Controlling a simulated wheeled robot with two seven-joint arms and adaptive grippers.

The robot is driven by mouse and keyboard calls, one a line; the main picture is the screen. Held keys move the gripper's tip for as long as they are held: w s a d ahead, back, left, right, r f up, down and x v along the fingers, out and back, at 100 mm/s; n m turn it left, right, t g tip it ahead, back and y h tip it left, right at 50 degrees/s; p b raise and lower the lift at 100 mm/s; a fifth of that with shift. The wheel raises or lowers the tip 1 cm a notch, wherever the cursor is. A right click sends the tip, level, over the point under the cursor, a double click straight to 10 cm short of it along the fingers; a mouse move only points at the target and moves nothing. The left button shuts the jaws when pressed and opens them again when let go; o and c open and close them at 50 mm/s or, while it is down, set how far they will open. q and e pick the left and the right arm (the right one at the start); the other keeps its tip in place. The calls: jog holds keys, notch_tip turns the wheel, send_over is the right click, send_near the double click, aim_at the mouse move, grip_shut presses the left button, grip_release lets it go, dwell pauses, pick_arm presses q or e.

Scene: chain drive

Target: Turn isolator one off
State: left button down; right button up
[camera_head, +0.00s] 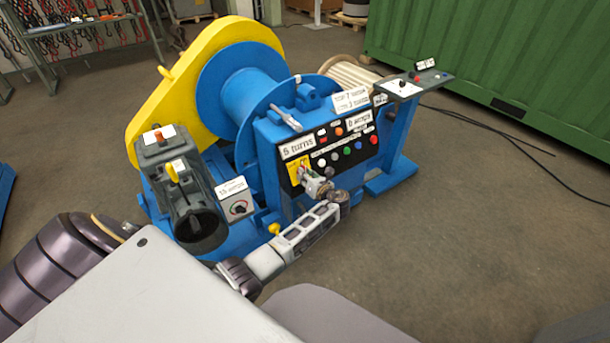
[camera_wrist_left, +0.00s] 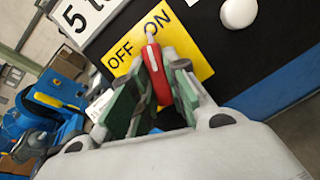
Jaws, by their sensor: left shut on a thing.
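The isolator is a red handle (camera_wrist_left: 157,76) with a pale tip on a yellow plate (camera_wrist_left: 190,47) marked OFF and ON. The plate (camera_head: 292,171) sits at the left end of the black control panel on the blue winch. In the left wrist view the handle's tip lies between the two words, close beside ON. My left gripper (camera_head: 309,180) is at the plate, its green-padded fingers (camera_wrist_left: 153,88) shut on the red handle from both sides. The handle's base is partly hidden by the fingers. My right gripper is not in view.
The panel carries several coloured buttons (camera_head: 346,151) to the right of the plate. A grey lever box (camera_head: 180,190) and a small dial box (camera_head: 237,205) stand left of my forearm. The blue drum (camera_head: 243,88) and yellow guard (camera_head: 200,55) are behind.

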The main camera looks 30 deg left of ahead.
pick_arm(q)
jog(key=shift+n, duration=0.6)
jog(key=shift+n+g+y, duration=0.3)
jog(key=shift+n, duration=0.4)
jog(key=n, duration=0.3)
jog(key=shift+w+d+g, duration=0.1)
jog(key=shift+g, duration=0.3)
jog(key=n+b, duration=0.1)
jog(key=n, duration=0.1)
jog(key=shift+w+n+g+y, duration=0.1)
jog(key=shift+n+g+y, duration=0.2)
jog(key=n+g+b, duration=0.1)
jog(key=n, duration=0.4)
jog(key=shift+n, duration=0.7)
jog(key=shift+w+n+g, duration=0.1)
jog(key=shift+n+g, duration=0.2)
jog(key=shift+g, duration=0.1)
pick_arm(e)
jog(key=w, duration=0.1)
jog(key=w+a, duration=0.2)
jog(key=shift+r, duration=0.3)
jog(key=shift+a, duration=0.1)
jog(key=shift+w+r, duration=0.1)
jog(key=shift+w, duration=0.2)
